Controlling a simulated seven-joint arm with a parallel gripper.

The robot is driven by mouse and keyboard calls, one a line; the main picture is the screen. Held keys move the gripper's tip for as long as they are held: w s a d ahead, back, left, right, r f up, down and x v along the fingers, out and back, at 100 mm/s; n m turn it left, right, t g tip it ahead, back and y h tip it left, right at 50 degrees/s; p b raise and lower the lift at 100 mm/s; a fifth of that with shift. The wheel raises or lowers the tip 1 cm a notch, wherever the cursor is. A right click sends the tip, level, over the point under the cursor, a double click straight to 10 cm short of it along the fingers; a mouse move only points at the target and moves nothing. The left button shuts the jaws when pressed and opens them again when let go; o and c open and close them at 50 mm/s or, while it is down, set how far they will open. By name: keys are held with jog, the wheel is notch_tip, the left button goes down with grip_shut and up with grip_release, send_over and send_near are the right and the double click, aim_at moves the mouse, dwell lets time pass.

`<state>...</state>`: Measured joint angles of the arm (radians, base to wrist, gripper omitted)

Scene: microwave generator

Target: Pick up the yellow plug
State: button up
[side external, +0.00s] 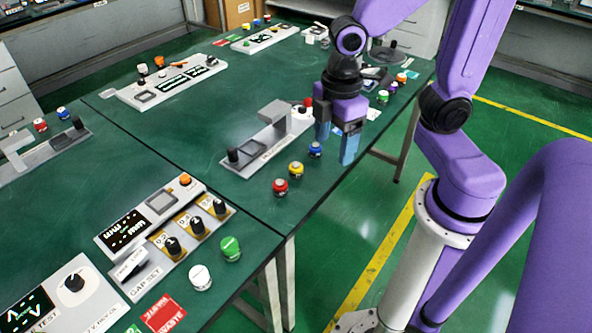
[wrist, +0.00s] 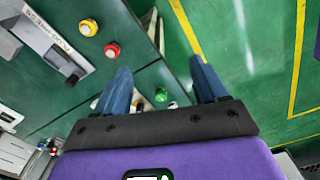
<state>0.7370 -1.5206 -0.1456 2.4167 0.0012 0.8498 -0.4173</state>
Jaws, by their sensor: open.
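The yellow plug (side external: 296,169) stands on the green table near its front edge, between a red plug (side external: 280,187) and a blue plug (side external: 315,149). In the wrist view the yellow plug (wrist: 88,27) is at upper left, outside the fingers, with the red plug (wrist: 111,50) beside it. My gripper (side external: 336,148) is open, fingers pointing down, to the right of the blue plug and apart from the yellow plug. In the wrist view my gripper (wrist: 161,76) has its blue fingers spread with nothing held. The blue plug is not visible in the wrist view.
A grey panel (side external: 240,163) with a raised block (side external: 271,112) and black knob lies behind the plugs. A control panel (side external: 165,222), a white plug (side external: 201,277) and a green plug (side external: 230,248) are at the lower left. The table edge drops to the floor at right.

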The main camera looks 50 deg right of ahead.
jog(key=w+d+f+n, duration=0.1)
jog(key=w+d+f, duration=0.15)
jog(key=w, duration=0.75)
jog(key=n, duration=0.2)
send_near(295, 164)
notch_tip(295, 164, down, 10)
jog(key=shift+a+f, duration=0.1)
jog(key=shift+f, duration=0.15)
dwell(0.4)
jog(key=c, duration=1.2)
jog(key=shift+r, duration=0.15)
